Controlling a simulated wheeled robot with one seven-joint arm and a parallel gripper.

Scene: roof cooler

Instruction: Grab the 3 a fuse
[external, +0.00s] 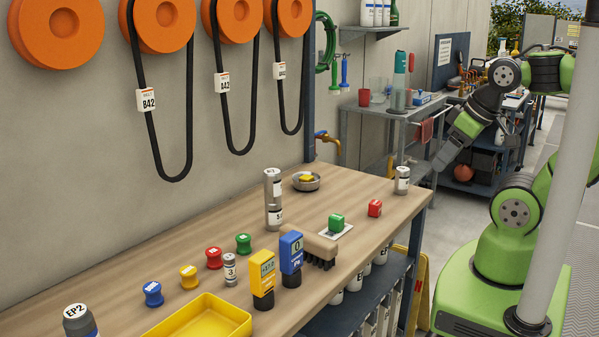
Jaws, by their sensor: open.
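A small silver cylinder (230,270) with a white label that seems to read "3" stands upright on the wooden bench, between the red and green spools and the yellow meter. It looks like the 3 A fuse, but the label is too small to read fully. Another silver cylinder (402,180) stands at the far right end. My gripper (440,162) is open and empty, in the air beyond the bench's right end, well away from the small cylinder.
A yellow tray (205,318), yellow meter (262,277) and blue meter (291,256) are close by. Belts hang on the wall.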

